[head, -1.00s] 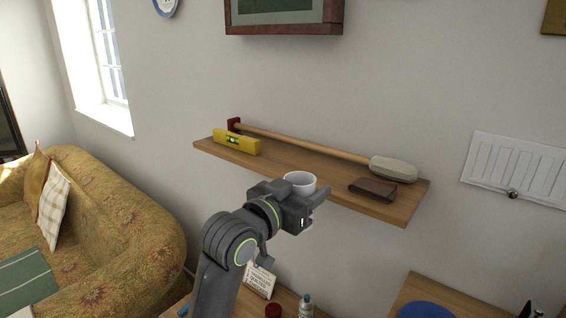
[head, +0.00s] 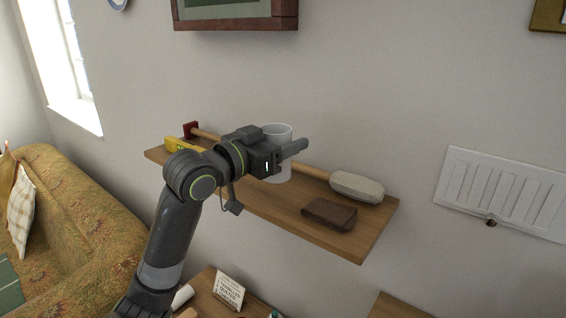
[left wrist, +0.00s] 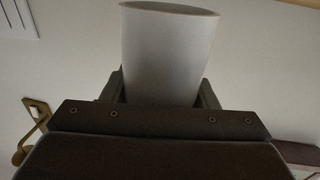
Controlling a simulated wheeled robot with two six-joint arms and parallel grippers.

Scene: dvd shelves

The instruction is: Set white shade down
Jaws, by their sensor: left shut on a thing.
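The white shade (head: 278,131) is a plain white cylinder, upright and open at its top rim. My left gripper (head: 286,154) is shut around its side, at the middle of the wooden wall shelf (head: 343,241). In the left wrist view the shade (left wrist: 165,55) stands between the two fingers (left wrist: 160,90). The gripper hides part of the shade in the head view. Its lower end shows just below the fingers, in front of the shelf boards; I cannot tell whether it touches the shelf. My right gripper is not in view.
On the shelf are a yellow level (head: 183,145) at the left, partly hidden by my arm, a long-handled tool with a pale head (head: 357,186) along the back, and a brown wallet (head: 329,213) at the front right. A framed picture (head: 235,22) hangs above.

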